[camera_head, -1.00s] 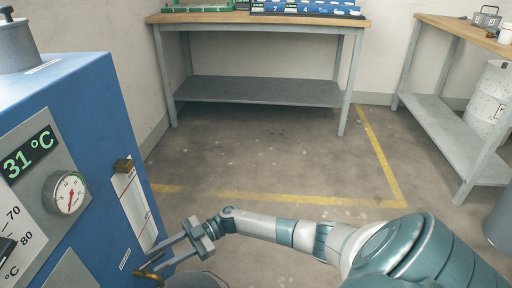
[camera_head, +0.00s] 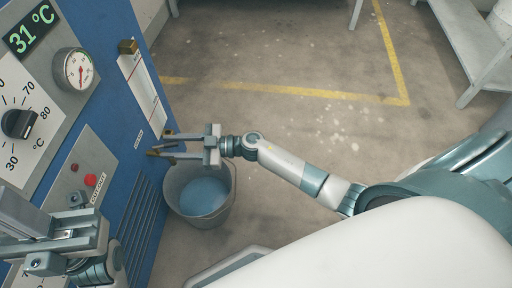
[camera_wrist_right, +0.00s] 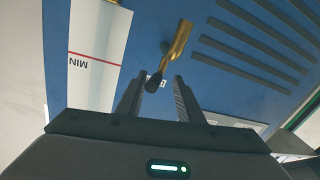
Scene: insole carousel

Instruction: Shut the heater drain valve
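The blue heater (camera_head: 141,185) fills the left of the head view. Its brass drain valve (camera_wrist_right: 179,40) shows in the wrist view, with a lever ending in a dark tip. My right gripper (camera_head: 164,147) is at the heater's side; it also shows in the wrist view (camera_wrist_right: 158,95). Its fingers are open, and the lever's dark tip lies at the gap between them, not gripped. In the head view the valve is mostly lost among the fingertips. My left gripper (camera_head: 40,232) is at the lower left, in front of the heater's panel; its fingertips are unclear.
A bucket (camera_head: 225,203) holding bluish water stands on the floor below my right gripper. The heater carries a 31 °C display (camera_head: 31,30), a round gauge (camera_head: 75,70), a dial (camera_head: 17,123) and a level strip (camera_head: 143,92). The floor beyond is free up to the benches.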

